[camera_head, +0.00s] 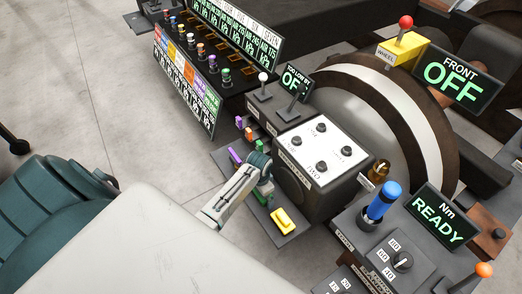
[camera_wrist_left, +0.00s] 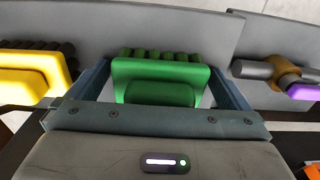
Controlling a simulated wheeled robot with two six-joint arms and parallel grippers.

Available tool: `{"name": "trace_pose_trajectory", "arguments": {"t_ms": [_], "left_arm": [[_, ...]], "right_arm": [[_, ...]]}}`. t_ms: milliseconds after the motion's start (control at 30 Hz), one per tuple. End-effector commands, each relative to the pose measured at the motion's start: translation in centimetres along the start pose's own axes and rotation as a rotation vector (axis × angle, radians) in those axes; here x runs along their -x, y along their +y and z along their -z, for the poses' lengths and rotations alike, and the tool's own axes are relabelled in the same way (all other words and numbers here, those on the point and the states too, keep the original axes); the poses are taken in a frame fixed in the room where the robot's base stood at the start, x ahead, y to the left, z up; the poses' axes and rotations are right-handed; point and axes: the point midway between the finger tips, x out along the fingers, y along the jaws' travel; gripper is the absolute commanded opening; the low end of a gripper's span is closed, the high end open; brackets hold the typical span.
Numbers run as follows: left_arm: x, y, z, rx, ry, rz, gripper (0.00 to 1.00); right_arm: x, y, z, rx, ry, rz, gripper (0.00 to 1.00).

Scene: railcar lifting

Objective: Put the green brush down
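The green brush (camera_wrist_left: 160,80) fills the gap between the fingers of my left gripper (camera_wrist_left: 160,72) in the left wrist view. The fingers close on its two ends, and its dark green ribbed side faces away. In the head view my left gripper (camera_head: 262,188) is low over the grey tray (camera_head: 290,237), and only a little of the green brush (camera_head: 260,197) shows beside it. The brush is at or just above the tray; whether it touches cannot be told. My right gripper is not in view.
A yellow brush (camera_head: 283,221) lies on one side of the green one and a purple-ended tool (camera_head: 234,158) on the other. A dark box with a white knob panel (camera_head: 322,146) stands close to my left gripper. A torque station with a blue handle (camera_head: 383,203) is at the right.

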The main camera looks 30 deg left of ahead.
Motion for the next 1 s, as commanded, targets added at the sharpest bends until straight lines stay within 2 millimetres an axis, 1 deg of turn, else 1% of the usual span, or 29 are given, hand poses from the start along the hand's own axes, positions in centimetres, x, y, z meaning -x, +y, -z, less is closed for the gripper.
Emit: {"name": "trace_pose_trajectory", "arguments": {"t_ms": [167,267,367,533,700,833,1000], "left_arm": [[0.1,0.0,0.0,0.000,0.000,0.000,1.00],[0.7,0.0,0.0,0.000,0.001,0.001,1.00],[2.1,-0.1,0.1,-0.001,0.002,0.002,1.00],[5.7,-0.1,0.1,0.000,0.003,0.002,1.00],[9.2,-0.1,0.1,-0.001,0.003,0.002,1.00],[11.1,-0.1,0.1,0.000,0.002,0.001,1.00],[12.2,-0.1,0.0,0.000,0.001,0.000,1.00]], "right_arm": [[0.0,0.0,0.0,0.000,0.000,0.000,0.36],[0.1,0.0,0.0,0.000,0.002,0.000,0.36],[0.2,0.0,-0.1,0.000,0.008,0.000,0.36],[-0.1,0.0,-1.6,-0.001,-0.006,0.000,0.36],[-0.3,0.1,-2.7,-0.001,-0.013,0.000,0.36],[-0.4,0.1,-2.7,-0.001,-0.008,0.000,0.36],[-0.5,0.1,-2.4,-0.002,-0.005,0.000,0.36]]}}
